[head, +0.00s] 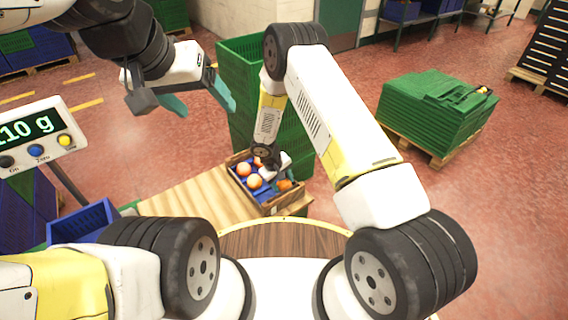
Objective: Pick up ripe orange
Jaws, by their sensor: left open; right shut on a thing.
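Several oranges, one of them a pale orange (254,181), lie in a small wooden crate (240,194) with a blue inside, at the middle of the head view. A darker orange fruit (284,185) is at the crate's right front side. My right gripper (277,172) reaches down into the crate and is shut on an orange, largely hidden by the hand; which one, I cannot tell for sure. My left gripper (200,100) is open and empty, raised at the upper left, well away from the crate.
A scale display (40,130) reading "110 g" is at the left, above a blue bin (82,220). A tall green crate stack (236,70) rises behind the fruit. Green folded crates (430,115) sit at the right.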

